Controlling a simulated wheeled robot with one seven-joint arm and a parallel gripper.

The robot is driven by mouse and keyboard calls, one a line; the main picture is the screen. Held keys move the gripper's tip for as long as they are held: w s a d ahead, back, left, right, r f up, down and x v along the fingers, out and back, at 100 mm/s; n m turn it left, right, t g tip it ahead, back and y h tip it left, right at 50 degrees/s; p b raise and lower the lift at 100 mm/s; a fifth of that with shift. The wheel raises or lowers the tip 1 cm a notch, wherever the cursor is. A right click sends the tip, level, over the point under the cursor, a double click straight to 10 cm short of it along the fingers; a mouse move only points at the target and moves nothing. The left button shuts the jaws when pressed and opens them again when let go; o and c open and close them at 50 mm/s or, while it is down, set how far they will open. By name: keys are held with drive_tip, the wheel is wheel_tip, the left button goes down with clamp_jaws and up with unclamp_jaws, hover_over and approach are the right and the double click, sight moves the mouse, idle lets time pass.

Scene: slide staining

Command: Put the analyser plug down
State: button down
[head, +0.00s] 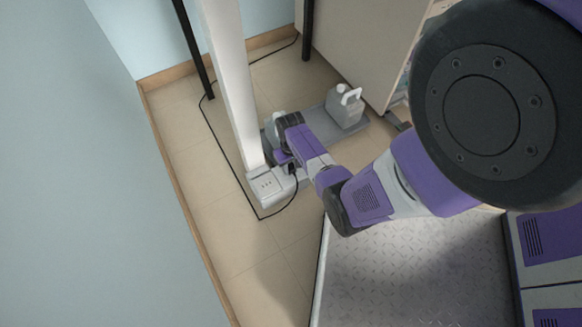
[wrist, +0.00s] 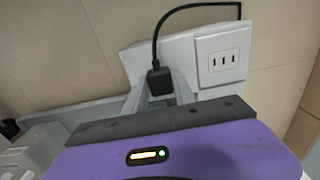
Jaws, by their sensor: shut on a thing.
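The black analyser plug (wrist: 159,80) is between the two grey fingers of my gripper (wrist: 165,86) in the wrist view. The fingers are shut on it. Its black cord (wrist: 157,35) rises from the plug and bends right across the top of the picture. In the head view the plug (head: 292,169) is a small dark shape by the white socket box (head: 266,188) at the foot of a white post. The box also shows in the wrist view, with a three-slot socket (wrist: 222,60) right of the plug. Whether the plug touches the box is hidden.
The white post (head: 232,90) stands just left of my arm. A grey tray (head: 322,122) on the floor holds a pale jug (head: 346,107). The black cord (head: 222,150) runs along the tiled floor (head: 205,205). A blue wall (head: 80,190) bounds the left; floor near it is clear.

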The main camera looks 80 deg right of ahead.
drive_tip(key=shift+f, duration=0.1)
drive_tip(key=shift+f+b, duration=0.35)
drive_tip(key=c, duration=1)
unclamp_jaws()
